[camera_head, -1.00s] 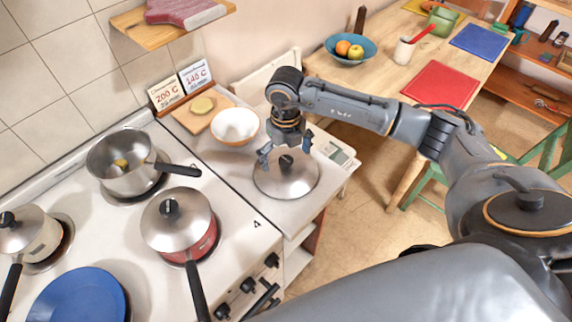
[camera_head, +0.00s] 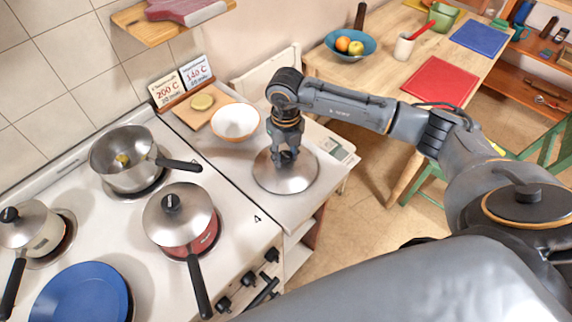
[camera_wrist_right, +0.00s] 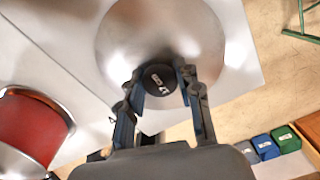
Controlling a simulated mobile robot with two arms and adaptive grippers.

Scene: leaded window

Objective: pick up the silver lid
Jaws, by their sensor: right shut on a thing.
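The silver lid (camera_head: 286,178) lies on the white counter to the right of the stove. It also fills the upper middle of the right wrist view (camera_wrist_right: 205,38), with its dark knob (camera_wrist_right: 158,79) between the fingers. My right gripper (camera_head: 286,157) comes down from above and is shut on the lid's knob. In the right wrist view the fingers (camera_wrist_right: 160,85) stand on either side of the knob. The lid looks flat on the counter; I cannot tell of any gap beneath it. My left gripper is not in view.
A white bowl (camera_head: 235,122) stands close behind the lid, left of my gripper. A red pot with a lid (camera_head: 178,215) and an open steel pot (camera_head: 122,172) are on the stove. A kitchen scale (camera_head: 338,150) is to the right. A wooden table (camera_head: 400,83) stands beyond.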

